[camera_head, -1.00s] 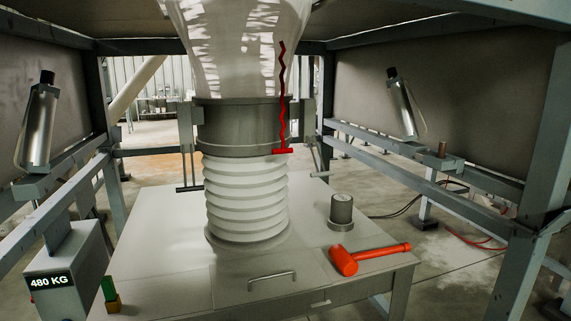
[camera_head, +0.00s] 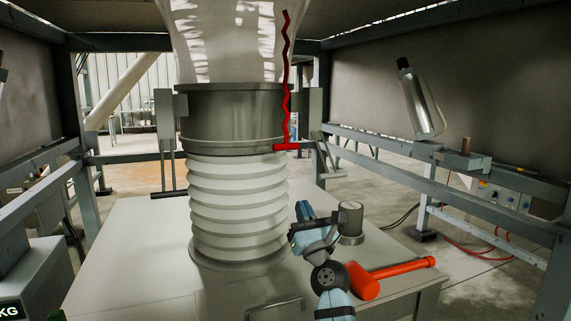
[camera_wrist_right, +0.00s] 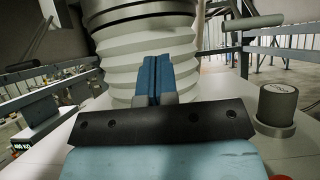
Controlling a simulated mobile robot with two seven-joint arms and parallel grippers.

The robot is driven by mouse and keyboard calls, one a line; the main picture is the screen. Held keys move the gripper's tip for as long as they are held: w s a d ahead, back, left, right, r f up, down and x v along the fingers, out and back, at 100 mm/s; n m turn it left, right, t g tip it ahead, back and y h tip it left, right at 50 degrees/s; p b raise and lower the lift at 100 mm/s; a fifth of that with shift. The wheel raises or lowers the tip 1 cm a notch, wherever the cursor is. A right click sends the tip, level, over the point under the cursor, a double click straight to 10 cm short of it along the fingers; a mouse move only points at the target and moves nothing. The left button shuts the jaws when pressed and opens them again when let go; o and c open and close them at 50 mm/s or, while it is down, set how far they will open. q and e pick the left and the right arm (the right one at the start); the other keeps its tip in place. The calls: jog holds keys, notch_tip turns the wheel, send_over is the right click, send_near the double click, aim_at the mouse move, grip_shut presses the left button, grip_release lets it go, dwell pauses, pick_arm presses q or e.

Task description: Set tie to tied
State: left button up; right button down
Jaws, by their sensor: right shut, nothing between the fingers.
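The tie is a red zigzag cord (camera_head: 286,70) hanging down the right side of the clear bulk bag (camera_head: 225,40). Its lower end has a short red crossbar (camera_head: 287,147) beside the grey metal collar (camera_head: 230,118). My right gripper (camera_head: 303,210) is low, to the right of the white ribbed bellows (camera_head: 238,205) and well below the crossbar. Its blue fingers (camera_wrist_right: 155,78) are together and empty in the right wrist view, in front of the bellows. The tie does not show clearly there. My left gripper is out of view.
A red mallet (camera_head: 370,280) lies on the pale table (camera_head: 120,250), right of my right arm. A metal bottle-shaped device (camera_head: 418,98) is on the right frame. Frame rails (camera_head: 450,195) bound the right side.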

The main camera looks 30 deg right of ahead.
pick_arm(q)
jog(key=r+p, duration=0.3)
jog(key=p, duration=0.1)
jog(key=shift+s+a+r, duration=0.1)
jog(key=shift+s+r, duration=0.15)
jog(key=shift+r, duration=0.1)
pick_arm(e)
jog(key=r+x, duration=0.1)
jog(key=x, duration=0.5)
jog(key=s+r+x, duration=0.1)
jog(key=x, duration=0.5)
jog(key=shift+a+r, duration=0.2)
jog(key=shift+r, duration=0.2)
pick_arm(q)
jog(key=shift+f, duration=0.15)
